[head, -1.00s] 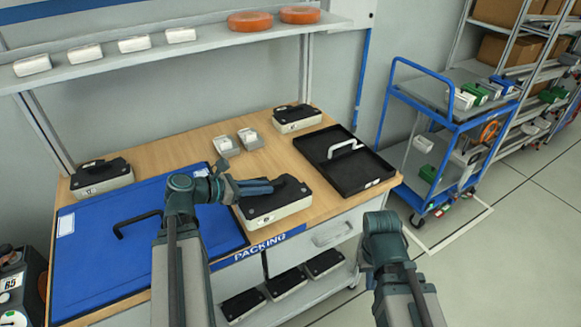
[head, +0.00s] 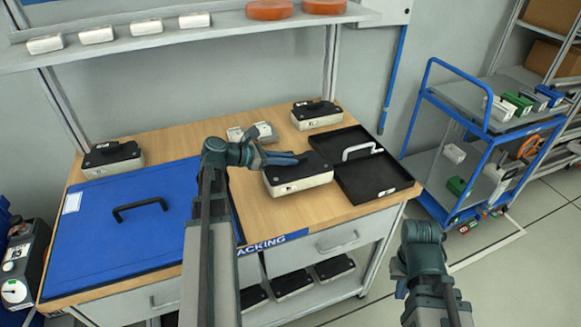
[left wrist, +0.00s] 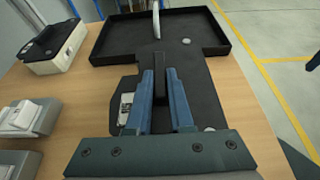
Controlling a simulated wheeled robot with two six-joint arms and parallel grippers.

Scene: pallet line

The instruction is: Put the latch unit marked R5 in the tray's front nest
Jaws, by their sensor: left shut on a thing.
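My left gripper (head: 290,161) is shut on the black handle of a latch unit (head: 298,180), a box with a black top and off-white base. In the left wrist view both blue fingers (left wrist: 165,95) close on that handle. The unit's label (left wrist: 126,108) is partly hidden and I cannot read its mark. The black tray (head: 388,197), with a pale handle across its middle, is just right of the unit and looks empty. The unit overlaps the tray's left edge in the head view. My right gripper (head: 398,275) is low at the right, its fingers unclear.
Two similar units stand on the bench, at the left (head: 112,160) and back (head: 317,114). Small grey holders (head: 252,133) sit behind the held unit. A blue panel (head: 130,222) with a black handle covers the left. A blue trolley (head: 455,165) stands right of the bench.

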